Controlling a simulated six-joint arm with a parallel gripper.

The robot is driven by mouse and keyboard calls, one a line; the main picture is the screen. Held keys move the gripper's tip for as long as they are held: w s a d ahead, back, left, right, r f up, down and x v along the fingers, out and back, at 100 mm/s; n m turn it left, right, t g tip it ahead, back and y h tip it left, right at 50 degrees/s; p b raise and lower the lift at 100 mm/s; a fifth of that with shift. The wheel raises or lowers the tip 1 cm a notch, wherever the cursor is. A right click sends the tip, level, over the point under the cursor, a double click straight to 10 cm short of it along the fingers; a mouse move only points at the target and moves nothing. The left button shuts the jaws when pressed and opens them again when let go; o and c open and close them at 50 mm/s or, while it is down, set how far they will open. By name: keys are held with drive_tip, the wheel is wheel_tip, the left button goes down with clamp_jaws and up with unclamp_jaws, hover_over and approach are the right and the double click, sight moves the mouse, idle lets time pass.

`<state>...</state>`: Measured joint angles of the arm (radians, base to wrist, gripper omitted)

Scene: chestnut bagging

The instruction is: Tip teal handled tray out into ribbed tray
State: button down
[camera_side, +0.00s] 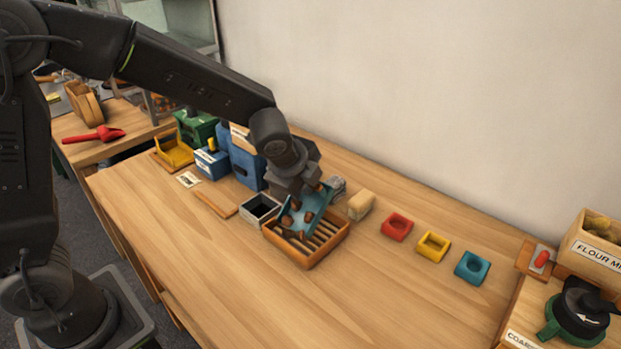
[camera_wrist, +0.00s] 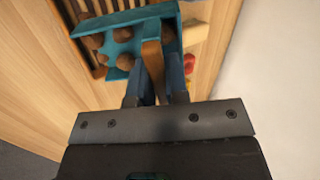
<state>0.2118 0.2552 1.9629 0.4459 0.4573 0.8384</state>
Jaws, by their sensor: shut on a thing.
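The teal handled tray (camera_side: 318,199) is held tilted above the ribbed tray, with several brown chestnuts in it. In the wrist view the teal tray (camera_wrist: 123,33) shows its chestnuts and a brown handle (camera_wrist: 152,62). My gripper (camera_wrist: 160,90) is shut on that handle; in the side view my gripper (camera_side: 300,187) is just above the teal tray. The ribbed tray (camera_side: 308,262) is an orange-brown wooden box with dark slats, on the table directly below. Its far part is hidden by the teal tray. I cannot tell whether chestnuts lie in it.
A white-rimmed dark box (camera_side: 260,210) stands left of the ribbed tray. A beige block (camera_side: 361,205) and red (camera_side: 397,227), yellow (camera_side: 433,246) and teal (camera_side: 472,267) square holders stand to the right. Blue bins (camera_side: 245,165) stand behind left. The front table is clear.

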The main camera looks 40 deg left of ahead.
drive_tip(key=shift+s+d+r+t+y, duration=0.15)
drive_tip(key=shift+s+r+t, duration=0.05)
drive_tip(key=shift+s+t, duration=0.6)
drive_tip(key=shift+s+d+r+t+y, duration=0.15)
drive_tip(key=shift+s+t, duration=0.55)
drive_tip(key=shift+s, duration=0.05)
idle(0.4)
drive_tip(key=shift+w+a+f+g, duration=0.15)
drive_tip(key=shift+w+g, duration=0.55)
drive_tip(key=shift+w, duration=0.1)
drive_tip(key=shift+w+a+f+g, duration=0.15)
drive_tip(key=shift+w+g, duration=0.55)
drive_tip(key=shift+w, duration=0.05)
drive_tip(key=w+g, duration=0.1)
drive_tip(key=w+f+g, duration=0.1)
drive_tip(key=w+g+h, duration=0.1)
drive_tip(key=shift+a+f, duration=0.25)
drive_tip(key=shift+f, duration=0.05)
drive_tip(key=shift+w+a+r+g, duration=0.1)
drive_tip(key=shift+w+r+g, duration=0.15)
drive_tip(key=shift+g, duration=0.35)
drive_tip(key=shift+w+r+g, duration=0.15)
drive_tip(key=shift+w+g, duration=0.15)
drive_tip(key=shift+g, duration=0.3)
